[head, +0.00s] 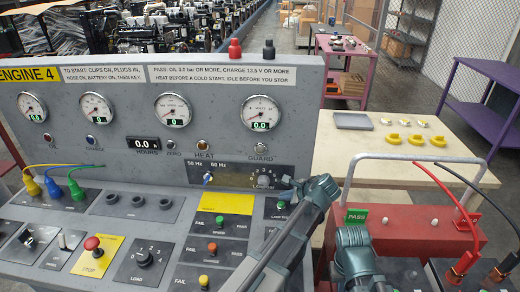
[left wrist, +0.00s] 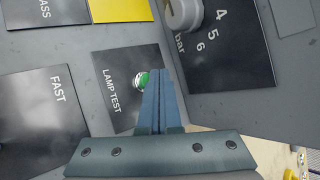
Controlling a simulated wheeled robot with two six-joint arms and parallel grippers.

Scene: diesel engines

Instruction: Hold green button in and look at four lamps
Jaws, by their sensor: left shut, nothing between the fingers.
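The green button (left wrist: 141,80) sits on the dark LAMP TEST plate in the left wrist view. In the head view the green button (head: 280,205) shows just left of my left gripper (head: 288,190). The shut, empty fingertips (left wrist: 160,75) overlap the button's right side; I cannot tell whether they touch it or it is pressed in. I cannot tell which are lit. My right gripper's fingers do not show.
A red STOP button (head: 92,243), a load knob (head: 144,258) and yellow, blue and green plugs are on the console. A red unit with a grey handle (head: 405,157) stands right of it. A pale table (head: 370,170) with yellow parts is behind.

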